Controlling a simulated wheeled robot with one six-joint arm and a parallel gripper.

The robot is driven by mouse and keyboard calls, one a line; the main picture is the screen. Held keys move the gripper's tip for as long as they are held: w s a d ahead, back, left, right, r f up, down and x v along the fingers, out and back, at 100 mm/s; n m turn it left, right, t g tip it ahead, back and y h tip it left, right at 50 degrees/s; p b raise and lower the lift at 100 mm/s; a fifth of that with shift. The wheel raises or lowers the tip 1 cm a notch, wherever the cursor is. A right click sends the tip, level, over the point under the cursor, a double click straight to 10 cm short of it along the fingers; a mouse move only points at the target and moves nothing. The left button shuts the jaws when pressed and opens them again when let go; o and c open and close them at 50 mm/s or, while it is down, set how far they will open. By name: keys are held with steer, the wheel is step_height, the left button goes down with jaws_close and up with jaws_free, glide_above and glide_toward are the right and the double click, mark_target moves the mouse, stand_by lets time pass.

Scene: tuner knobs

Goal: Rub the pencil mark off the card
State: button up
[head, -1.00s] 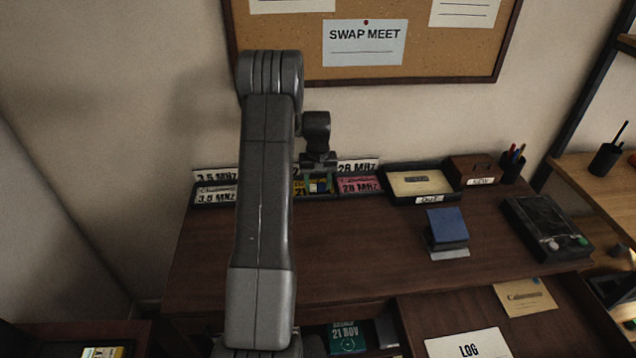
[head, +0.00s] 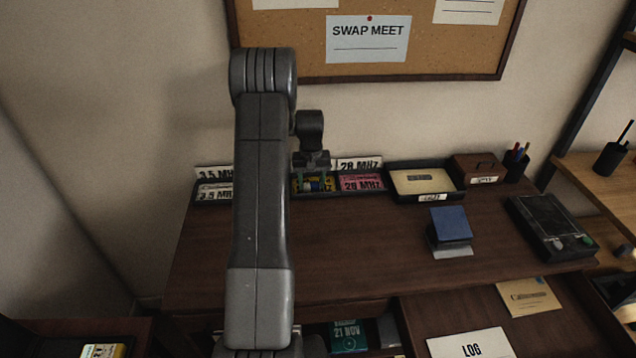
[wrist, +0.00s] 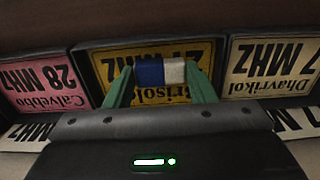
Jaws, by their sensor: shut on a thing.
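My gripper (wrist: 161,82) has green fingers and is shut on a small block, a blue and white eraser (wrist: 150,71), at the yellow 21 MHz card (wrist: 112,63). In the wrist view the card is upside down, and the fingers and eraser cover part of it. I cannot tell whether the eraser touches it. In the head view my gripper (head: 312,178) is at the row of cards, partly hiding the yellow card. A pink 28 MHz card (wrist: 42,80) and a cream 7 MHz card (wrist: 270,68) stand either side. I cannot make out a pencil mark.
A black tray (head: 462,191) with a cream card stands right of the row, then a brown box (head: 480,165) and a pen cup (head: 516,166). A blue-topped block (head: 450,224) and a dark device (head: 551,226) stand farther right. The desk (head: 350,245) front is clear.

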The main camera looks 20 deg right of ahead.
steer(key=shift+w+a, duration=0.1)
steer(key=shift+a, duration=0.15)
steer(key=shift+s+d, duration=0.2)
steer(key=shift+d, duration=1.35)
steer(key=shift+a+b, duration=0.55)
steer(key=shift+a, duration=1.05)
steer(key=shift+s+d, duration=0.2)
steer(key=shift+d, duration=1.35)
steer(key=shift+w+a+b, duration=0.15)
steer(key=shift+w+a, duration=0.15)
steer(key=shift+a, duration=0.45)
steer(key=shift+w+a+b, duration=0.15)
steer(key=shift+w+a, duration=0.1)
steer(key=shift+a, duration=0.45)
steer(key=shift+s+d, duration=0.35)
steer(key=shift+d, duration=0.4)
steer(key=shift+s+d, duration=0.3)
steer(key=shift+d, duration=0.4)
steer(key=shift+w+a+b, duration=0.2)
steer(key=shift+w+a, duration=0.05)
steer(key=shift+a, duration=0.5)
steer(key=shift+w+a+b, duration=0.15)
steer(key=shift+w+a, duration=0.1)
steer(key=shift+a, duration=0.5)
steer(key=shift+r, duration=0.1)
